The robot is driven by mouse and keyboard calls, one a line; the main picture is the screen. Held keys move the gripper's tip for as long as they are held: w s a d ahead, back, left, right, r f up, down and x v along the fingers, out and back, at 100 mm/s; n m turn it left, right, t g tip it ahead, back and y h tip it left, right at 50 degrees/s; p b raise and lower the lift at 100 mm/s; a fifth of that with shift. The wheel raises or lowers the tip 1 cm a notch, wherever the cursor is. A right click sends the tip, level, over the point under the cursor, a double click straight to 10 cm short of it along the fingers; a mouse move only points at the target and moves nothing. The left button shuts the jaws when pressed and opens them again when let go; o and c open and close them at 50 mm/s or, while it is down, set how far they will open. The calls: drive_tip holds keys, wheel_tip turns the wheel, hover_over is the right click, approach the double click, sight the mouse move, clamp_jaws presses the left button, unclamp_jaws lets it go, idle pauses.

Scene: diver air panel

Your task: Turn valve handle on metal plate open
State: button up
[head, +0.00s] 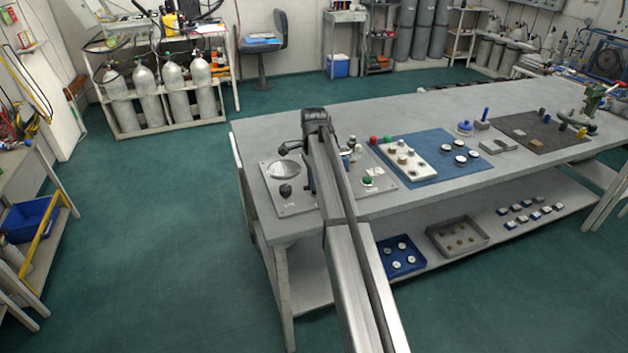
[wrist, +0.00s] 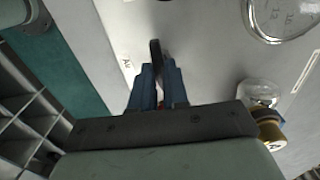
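The metal plate (head: 272,186) lies on the left end of the grey workbench, partly hidden behind my arm. It carries a round gauge and a black knob left of my arm, and a green knob to its right. In the wrist view a dark, narrow valve handle (wrist: 155,50) stands up from the plate surface. My gripper (wrist: 158,72) has its blue fingers close together, one on each side of the handle, and appears shut on it. In the head view the blue fingers show only slightly beside my arm, and the handle is hidden there.
A gauge (wrist: 283,18) sits at the upper right of the wrist view, with a clear domed fitting (wrist: 258,92) below it. A blue mat (head: 428,173) with a white block and several round parts lies right of the plate. Green floor is open to the left.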

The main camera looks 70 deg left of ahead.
clamp_jaws()
drive_tip(key=shift+n, duration=0.4)
drive_tip(key=n, duration=0.6)
drive_tip(key=shift+n, duration=0.4)
drive_tip(key=n, duration=0.4)
drive_tip(key=shift+d, duration=0.1)
drive_tip(key=shift+w+n, duration=0.1)
drive_tip(key=shift+n, duration=2)
drive_tip(key=o, duration=0.6)
unclamp_jaws()
